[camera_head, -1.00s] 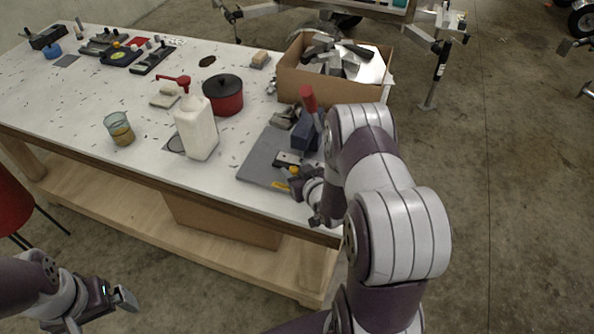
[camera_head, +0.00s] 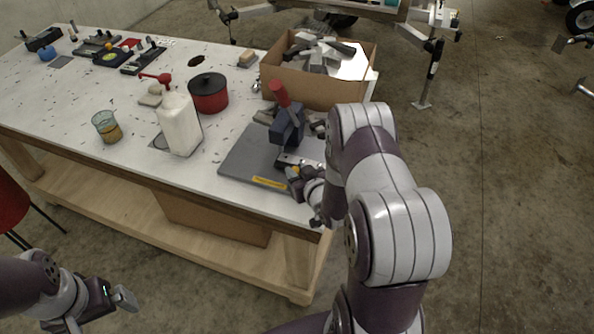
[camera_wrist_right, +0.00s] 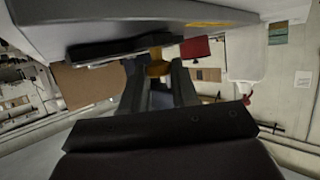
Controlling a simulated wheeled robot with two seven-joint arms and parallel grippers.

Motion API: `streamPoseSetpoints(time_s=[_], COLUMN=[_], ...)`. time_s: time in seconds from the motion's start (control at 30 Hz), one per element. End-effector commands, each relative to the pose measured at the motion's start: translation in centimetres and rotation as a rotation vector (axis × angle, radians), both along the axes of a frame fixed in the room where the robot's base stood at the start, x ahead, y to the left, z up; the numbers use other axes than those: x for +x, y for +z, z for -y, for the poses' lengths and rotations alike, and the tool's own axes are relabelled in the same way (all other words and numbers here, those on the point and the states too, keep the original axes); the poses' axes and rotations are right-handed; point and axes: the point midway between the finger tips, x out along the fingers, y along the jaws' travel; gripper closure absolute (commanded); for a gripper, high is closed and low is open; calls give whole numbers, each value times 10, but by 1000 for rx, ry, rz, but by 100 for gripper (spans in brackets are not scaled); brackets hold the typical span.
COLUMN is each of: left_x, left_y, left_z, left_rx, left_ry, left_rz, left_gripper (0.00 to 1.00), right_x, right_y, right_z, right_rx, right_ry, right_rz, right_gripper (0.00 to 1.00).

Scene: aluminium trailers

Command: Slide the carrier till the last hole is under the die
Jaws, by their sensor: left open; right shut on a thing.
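The bench press has a dark blue body (camera_head: 289,128) and a raised red lever (camera_head: 279,93). It stands on a grey base plate (camera_head: 240,160) near the bench's right end. The carrier (camera_head: 290,159), a low metal bar, lies at the foot of the press. My right gripper (camera_head: 299,176) is at its near right end, shut on its orange-yellow knob. In the right wrist view, the fingers (camera_wrist_right: 160,82) close around that knob (camera_wrist_right: 157,63). The carrier's holes and the die are not discernible. My left gripper (camera_head: 117,300) is open and empty, away from the bench at lower left.
A cardboard box (camera_head: 314,90) of metal parts stands behind the press. A white bottle (camera_head: 180,126), a red pot (camera_head: 208,94) and a glass (camera_head: 107,128) stand to the left. A yellow label (camera_head: 270,182) is on the base plate's front. The bench's front edge is close to my right gripper.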

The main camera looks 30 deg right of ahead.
Motion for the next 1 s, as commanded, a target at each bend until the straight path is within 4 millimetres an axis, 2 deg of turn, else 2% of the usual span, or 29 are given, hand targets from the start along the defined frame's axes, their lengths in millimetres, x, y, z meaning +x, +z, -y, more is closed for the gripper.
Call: streamPoseSetpoints(time_s=[0.13, 0.17, 0.2, 0.23, 0.5, 0.63, 1.0], left_x=[0, 0, 0, 0, 0, 0, 0], left_y=[0, 0, 0, 0, 0, 0, -1], left_z=[0, 0, 0, 0, 0, 0, 0], left_rx=[0, 0, 0, 0, 0, 0, 0], left_ry=[0, 0, 0, 0, 0, 0, 0], left_rz=[0, 0, 0, 0, 0, 0, 0], left_gripper=[0, 0, 0, 0, 0, 0, 0], right_x=[1, 1, 1, 1, 1, -11, -97], right_y=[2, 2, 2, 2, 2, 7, 41], right_z=[0, 0, 0, 0, 0, 0, -5], right_rx=[-1, -1, -1, -1, -1, -1, 2], right_ry=[1, 1, 0, 0, 0, -1, -5], right_rz=[6, 5, 5, 5, 5, 5, 7], right_gripper=[100, 64, 51, 48, 48, 48, 48])
